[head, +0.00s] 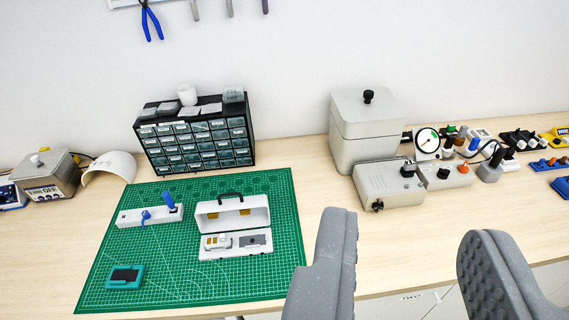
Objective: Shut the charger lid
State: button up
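The charger (236,245) is a white case on the green cutting mat, left of centre. The open base shows a small beige piece and a dark grey pad. My gripper (405,265) is at the lower right, its two grey fingers wide apart with nothing between them. It is well to the right of the charger and nearer the camera, not touching it.
The mat (130,290) also holds a white block with blue knobs (150,215) and a teal box (125,276). A drawer cabinet (197,138) stands behind. A grey lidded box (367,130) and a control box (388,185) stand to the right. The bench between mat and control box is clear.

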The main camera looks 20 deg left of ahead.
aim_at(241, 212)
jog(key=u, duration=0.05)
jog(key=i, duration=1.25)
jog(key=u, duration=0.6)
